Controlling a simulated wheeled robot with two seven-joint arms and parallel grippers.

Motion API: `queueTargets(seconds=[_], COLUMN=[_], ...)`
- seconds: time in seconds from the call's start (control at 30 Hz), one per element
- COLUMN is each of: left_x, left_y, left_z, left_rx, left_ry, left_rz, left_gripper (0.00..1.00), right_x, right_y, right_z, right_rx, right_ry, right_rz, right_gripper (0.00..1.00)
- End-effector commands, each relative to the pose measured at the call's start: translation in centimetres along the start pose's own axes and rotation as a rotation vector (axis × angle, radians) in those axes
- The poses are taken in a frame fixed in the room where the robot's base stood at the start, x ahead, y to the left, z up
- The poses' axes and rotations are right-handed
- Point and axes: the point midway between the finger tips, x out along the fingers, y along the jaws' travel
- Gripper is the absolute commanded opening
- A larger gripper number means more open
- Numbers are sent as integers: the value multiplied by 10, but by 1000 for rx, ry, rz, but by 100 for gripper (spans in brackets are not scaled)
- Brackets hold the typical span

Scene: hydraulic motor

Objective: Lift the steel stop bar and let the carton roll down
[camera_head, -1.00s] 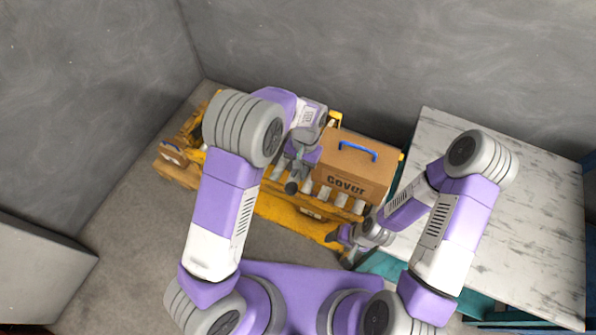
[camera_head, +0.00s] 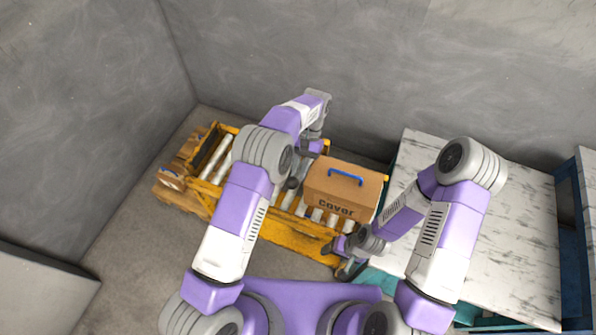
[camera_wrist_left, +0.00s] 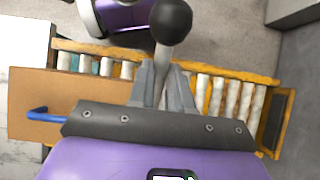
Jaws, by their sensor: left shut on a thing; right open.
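The brown carton (camera_head: 340,193) marked "Cover", with a blue handle, sits upright on the right part of the yellow roller conveyor (camera_head: 275,230). It also shows at the left of the left wrist view (camera_wrist_left: 55,105). My left gripper (camera_head: 299,172) is just left of the carton, above the rollers. In the left wrist view its fingers (camera_wrist_left: 164,88) are shut on the steel stop bar (camera_wrist_left: 163,66), which ends in a black ball knob. The bar's lower part is hidden. My right gripper (camera_head: 343,258) is open and empty by the conveyor's front right end.
Rollers (camera_wrist_left: 231,98) lie bare on the side of the bar away from the carton. A wooden end piece (camera_head: 178,178) stands at the conveyor's left end. A marble-topped table (camera_head: 475,235) is close on the right. Grey walls stand behind and left.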

Motion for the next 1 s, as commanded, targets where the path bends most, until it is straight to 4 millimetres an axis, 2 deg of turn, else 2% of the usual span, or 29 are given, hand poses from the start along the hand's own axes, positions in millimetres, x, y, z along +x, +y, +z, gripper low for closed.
queueTargets(seconds=[0.57,0.6,0.77,1.0], left_x=[-5,-5,-5,-5], left_y=[0,0,0,0], left_z=[0,0,0,0], left_rx=[0,0,0,0], left_ry=[-15,-15,-15,-15], left_rz=[0,0,0,0], left_gripper=[0,20,45,45], right_x=[-3,-3,-3,-3], right_y=[-1,-1,-1,-1], right_z=[0,0,0,0], right_rx=[0,0,0,0], right_ry=[0,0,0,0], right_rz=[0,0,0,0], right_gripper=[64,64,64,64])
